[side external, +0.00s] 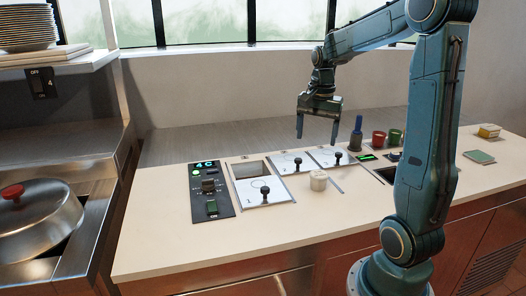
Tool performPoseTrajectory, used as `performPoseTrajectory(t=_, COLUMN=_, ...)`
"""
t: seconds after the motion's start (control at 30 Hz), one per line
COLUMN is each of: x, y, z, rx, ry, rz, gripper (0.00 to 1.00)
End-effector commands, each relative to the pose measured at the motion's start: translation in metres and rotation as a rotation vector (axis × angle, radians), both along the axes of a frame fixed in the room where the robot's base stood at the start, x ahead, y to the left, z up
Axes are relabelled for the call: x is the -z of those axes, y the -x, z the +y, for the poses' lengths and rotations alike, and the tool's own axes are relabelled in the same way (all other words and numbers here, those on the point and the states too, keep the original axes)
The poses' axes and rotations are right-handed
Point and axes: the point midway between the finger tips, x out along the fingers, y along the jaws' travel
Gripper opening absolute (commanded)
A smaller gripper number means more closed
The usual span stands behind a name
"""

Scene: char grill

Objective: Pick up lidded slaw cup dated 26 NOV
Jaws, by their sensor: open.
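My gripper (317,137) is open and empty, pointing down.
White well lids with black knobs (265,189) lie behind and left of the cup, near a dark control panel (211,191). A blue bottle (356,134), a red cup (378,139) and a green cup (394,137) stand right. The front counter (290,235) is clear.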

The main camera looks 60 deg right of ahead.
Motion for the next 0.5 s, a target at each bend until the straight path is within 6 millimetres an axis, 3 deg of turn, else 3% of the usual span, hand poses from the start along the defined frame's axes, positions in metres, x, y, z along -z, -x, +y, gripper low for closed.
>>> performPoseTrajectory(t=0.1, x=0.010, y=0.005, z=-0.023, rx=0.102, ry=-0.023, rz=0.022, gripper=0.76)
performPoseTrajectory(t=0.2, x=0.015, y=0.007, z=-0.033, rx=0.151, ry=-0.034, rz=0.032, gripper=0.76)
performPoseTrajectory(t=0.5, x=0.018, y=0.008, z=-0.037, rx=0.173, ry=-0.038, rz=0.035, gripper=0.76)
